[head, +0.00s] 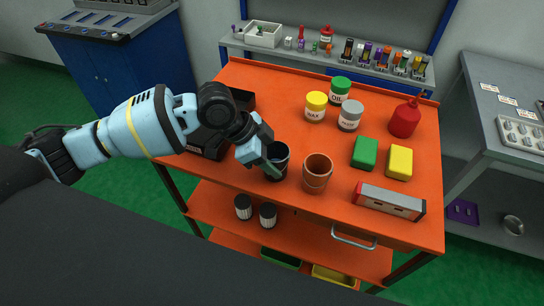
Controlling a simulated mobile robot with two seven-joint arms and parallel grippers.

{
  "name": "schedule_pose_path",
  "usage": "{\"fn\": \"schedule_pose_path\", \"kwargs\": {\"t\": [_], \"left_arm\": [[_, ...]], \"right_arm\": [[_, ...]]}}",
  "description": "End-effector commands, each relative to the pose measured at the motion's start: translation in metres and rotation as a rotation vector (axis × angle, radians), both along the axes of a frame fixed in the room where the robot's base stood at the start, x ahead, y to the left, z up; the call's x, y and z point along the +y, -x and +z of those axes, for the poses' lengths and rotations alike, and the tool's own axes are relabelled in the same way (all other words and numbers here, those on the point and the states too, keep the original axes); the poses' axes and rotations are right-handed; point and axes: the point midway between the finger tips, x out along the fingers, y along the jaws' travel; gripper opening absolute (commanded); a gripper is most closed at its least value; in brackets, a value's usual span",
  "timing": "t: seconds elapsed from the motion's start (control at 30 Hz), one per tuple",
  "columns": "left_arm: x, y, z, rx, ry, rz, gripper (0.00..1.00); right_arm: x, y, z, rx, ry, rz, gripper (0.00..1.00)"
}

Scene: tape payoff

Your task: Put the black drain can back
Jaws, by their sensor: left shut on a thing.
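The black drain can (281,152) is a dark, open-topped can near the front middle of the orange cart top (270,88). My left gripper (268,166) comes in from the left and is shut on the can, with a finger across its near left side. The can looks about upright. I cannot tell whether its base touches the cart top. My left wrist hides part of the area behind it. My right gripper is not in view.
A copper-coloured can (317,174) stands close to the right. Black trays (243,99) lie behind my left wrist. Yellow, green and grey-lidded cans, a red jug (405,119), green and yellow blocks and a grey-red box (390,201) occupy the right. Bare orange surface lies behind the black can.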

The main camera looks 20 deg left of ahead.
Motion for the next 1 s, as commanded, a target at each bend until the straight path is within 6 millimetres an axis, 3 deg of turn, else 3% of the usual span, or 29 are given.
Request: {"fn": "schedule_pose_path", "kwargs": {"t": [0.03, 0.07, 0.23, 0.63, 1.0], "left_arm": [[0.000, 0.000, -0.002, 0.001, 0.000, 0.000, 0.19], [0.000, 0.000, -0.003, 0.001, 0.000, 0.000, 0.51], [0.000, 0.000, -0.002, 0.001, 0.000, 0.000, 0.71], [0.003, 0.001, 0.006, -0.001, 0.000, 0.001, 0.71], [0.038, 0.012, 0.064, -0.003, 0.000, 0.002, 0.71]], "right_arm": [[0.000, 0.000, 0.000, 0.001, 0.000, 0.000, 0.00], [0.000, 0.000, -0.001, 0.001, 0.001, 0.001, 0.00], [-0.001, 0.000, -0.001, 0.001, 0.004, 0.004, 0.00], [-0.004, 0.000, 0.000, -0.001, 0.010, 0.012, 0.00], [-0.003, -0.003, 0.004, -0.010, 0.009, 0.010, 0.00]]}}
